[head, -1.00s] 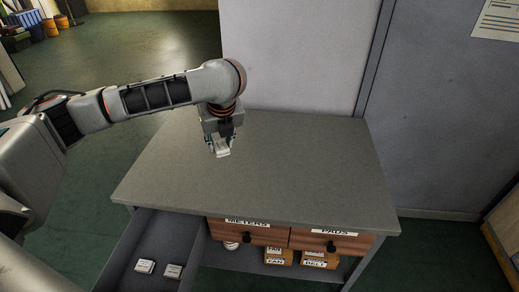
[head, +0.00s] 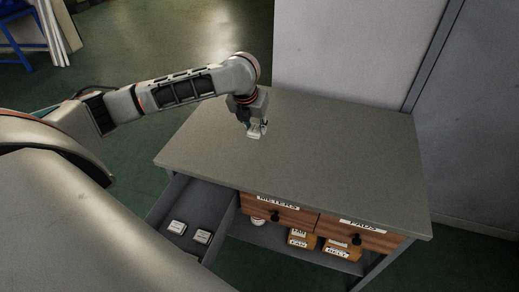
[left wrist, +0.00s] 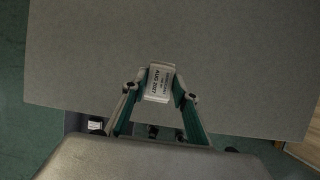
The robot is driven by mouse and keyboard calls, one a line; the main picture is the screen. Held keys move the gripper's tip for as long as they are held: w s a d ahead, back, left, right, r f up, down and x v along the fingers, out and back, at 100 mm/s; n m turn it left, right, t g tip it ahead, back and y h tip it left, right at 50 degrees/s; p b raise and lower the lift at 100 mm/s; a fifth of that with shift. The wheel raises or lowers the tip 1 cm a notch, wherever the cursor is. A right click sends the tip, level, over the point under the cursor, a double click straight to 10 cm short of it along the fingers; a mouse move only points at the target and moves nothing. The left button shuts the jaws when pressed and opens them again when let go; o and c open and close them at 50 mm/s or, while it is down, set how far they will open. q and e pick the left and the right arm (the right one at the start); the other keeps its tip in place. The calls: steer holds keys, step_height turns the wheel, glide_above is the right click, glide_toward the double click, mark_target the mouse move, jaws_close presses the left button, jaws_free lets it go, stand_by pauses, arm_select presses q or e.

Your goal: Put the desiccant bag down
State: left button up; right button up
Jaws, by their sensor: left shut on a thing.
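The desiccant bag (head: 255,132) is a small white packet held between the fingertips of my left gripper (head: 253,126). In the left wrist view the bag (left wrist: 159,83) shows dark print that includes "AUG 2027", and the gripper's fingers (left wrist: 158,92) close on its two sides. The bag is over the grey worktop (head: 320,150), towards its back left part. I cannot tell whether it touches the top. My right gripper is not in view.
Boxes (head: 301,238) stand on the shelf below. The worktop is otherwise clear.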

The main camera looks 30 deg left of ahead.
arm_select(q)
step_height(320, 180, down, 12)
steer(key=shift+r, duration=0.2)
steer(key=shift+f, duration=0.1)
stand_by(0.3)
steer(key=o, duration=1.1)
steer(key=v, duration=1.2)
